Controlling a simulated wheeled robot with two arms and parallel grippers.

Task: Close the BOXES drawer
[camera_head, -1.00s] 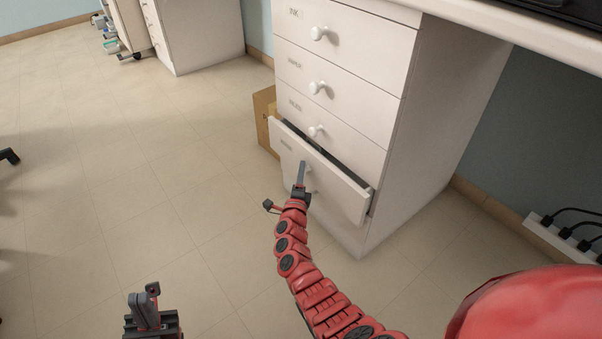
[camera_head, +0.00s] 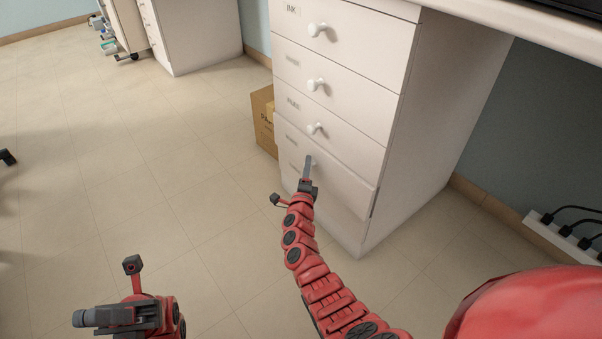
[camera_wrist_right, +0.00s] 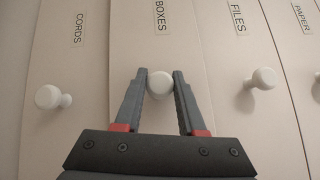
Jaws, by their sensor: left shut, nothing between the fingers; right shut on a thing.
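The BOXES drawer (camera_head: 345,182) is a white front low in the white cabinet. My right gripper (camera_wrist_right: 160,80) is shut on that knob, one finger on each side. In the head view my right gripper (camera_head: 309,160) is at the drawer front and covers part of the knob. My left gripper (camera_head: 88,317) is shut and empty, low at the left over the floor.
The INK drawer (camera_head: 345,30) and others sit above, all closed. The CORDS drawer (camera_wrist_right: 70,140) is beside BOXES in the wrist view. A cardboard box (camera_head: 263,120) stands left of the cabinet. A power strip (camera_head: 565,238) is at the right.

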